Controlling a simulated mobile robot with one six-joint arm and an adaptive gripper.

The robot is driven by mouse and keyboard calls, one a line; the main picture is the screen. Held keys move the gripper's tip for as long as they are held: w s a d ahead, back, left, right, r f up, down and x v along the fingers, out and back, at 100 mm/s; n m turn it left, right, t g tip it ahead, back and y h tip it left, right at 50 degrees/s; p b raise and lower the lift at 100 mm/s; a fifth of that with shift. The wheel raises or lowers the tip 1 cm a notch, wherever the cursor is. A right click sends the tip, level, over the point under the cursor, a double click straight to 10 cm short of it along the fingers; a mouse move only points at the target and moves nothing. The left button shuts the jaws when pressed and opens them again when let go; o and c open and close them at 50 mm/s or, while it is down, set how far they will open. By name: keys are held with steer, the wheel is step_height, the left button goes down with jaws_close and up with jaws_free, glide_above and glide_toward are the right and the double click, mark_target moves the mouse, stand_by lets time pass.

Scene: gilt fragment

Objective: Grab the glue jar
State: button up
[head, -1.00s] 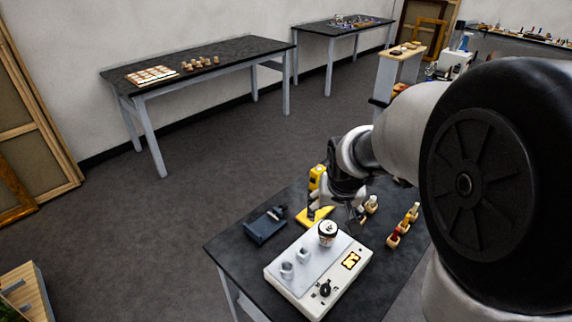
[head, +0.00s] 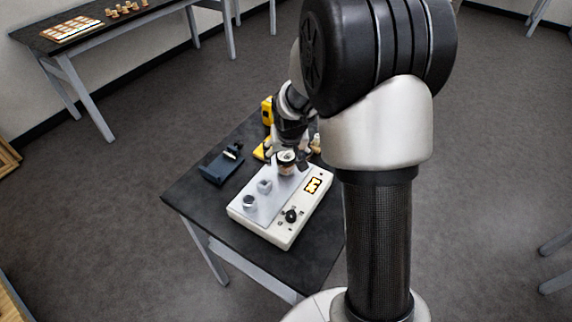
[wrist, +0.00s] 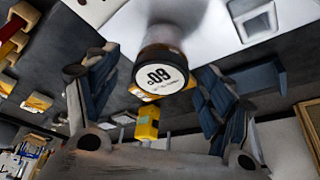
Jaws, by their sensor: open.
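A jar (head: 286,161) with a dark rim and a round white top label stands on the plate of a white heater unit (head: 275,235); I take it for the glue jar. In the wrist view the jar (wrist: 160,73) shows its numbered label between my two spread fingers. My gripper (wrist: 158,88) is open, one finger left of the jar and one right, with gaps visible. In the head view my gripper (head: 287,151) is right at the jar; the arm partly hides that area, and contact cannot be told.
Another table (head: 100,22) stands farther back, with open floor between.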

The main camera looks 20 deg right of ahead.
steer(key=shift+x, duration=0.95)
steer(key=shift+r, duration=0.1)
steer(key=c, duration=1.4)
